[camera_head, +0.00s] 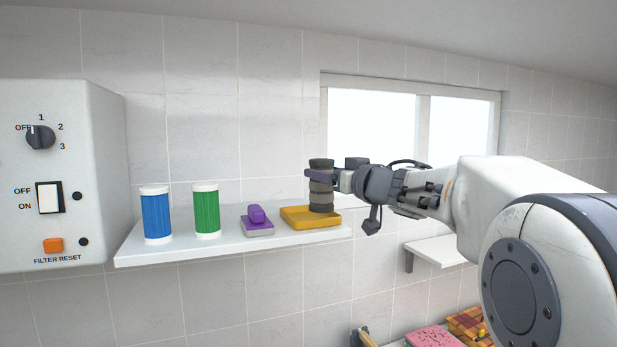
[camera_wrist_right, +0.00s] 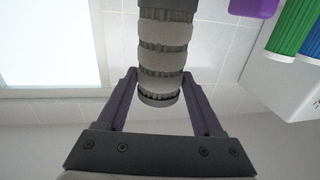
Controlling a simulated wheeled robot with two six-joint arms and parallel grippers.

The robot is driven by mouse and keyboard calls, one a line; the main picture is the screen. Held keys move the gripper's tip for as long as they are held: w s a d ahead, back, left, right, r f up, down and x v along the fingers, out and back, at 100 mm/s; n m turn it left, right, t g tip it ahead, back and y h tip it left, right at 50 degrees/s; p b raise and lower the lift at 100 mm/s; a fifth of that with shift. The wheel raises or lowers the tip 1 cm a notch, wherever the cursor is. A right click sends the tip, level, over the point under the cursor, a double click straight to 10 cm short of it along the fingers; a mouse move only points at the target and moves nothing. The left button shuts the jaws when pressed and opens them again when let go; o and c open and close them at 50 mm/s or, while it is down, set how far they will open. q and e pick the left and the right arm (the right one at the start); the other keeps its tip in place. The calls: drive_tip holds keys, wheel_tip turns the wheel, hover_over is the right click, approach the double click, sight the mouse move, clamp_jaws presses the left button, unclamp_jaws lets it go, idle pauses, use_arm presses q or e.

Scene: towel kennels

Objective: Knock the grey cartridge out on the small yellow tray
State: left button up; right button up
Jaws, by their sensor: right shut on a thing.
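The grey cartridge (camera_head: 321,186) is a dark, ribbed cylinder with lighter bands, standing roughly upright over the yellow tray (camera_head: 296,219). I cannot tell whether its lower end touches the tray. My right gripper (camera_head: 320,174) is shut on its upper part, coming in from the right. In the right wrist view, which looks upside down, the grey cartridge (camera_wrist_right: 164,50) sits between the two purple-grey fingers of my right gripper (camera_wrist_right: 160,78). The yellow tray cannot be made out there. My left gripper is out of view.
A white shelf (camera_head: 190,252) carries the tray, a purple-handled block (camera_head: 257,222), a green cartridge (camera_head: 206,211) and a blue cartridge (camera_head: 156,215). A white switch box (camera_head: 60,180) is at the left. A window (camera_head: 372,122) is behind my right gripper.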

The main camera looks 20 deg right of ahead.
drive_tip(key=w+f+b, duration=0.1)
drive_tip(key=w, duration=0.5)
drive_tip(key=shift+a+f, duration=0.15)
drive_tip(key=shift+f, duration=0.2)
idle(0.5)
drive_tip(key=shift+f+b, duration=0.9)
drive_tip(key=shift+f, duration=0.4)
wheel_tip(320, 180, up, 3)
drive_tip(key=p, duration=0.3)
drive_tip(key=shift+f, duration=0.15)
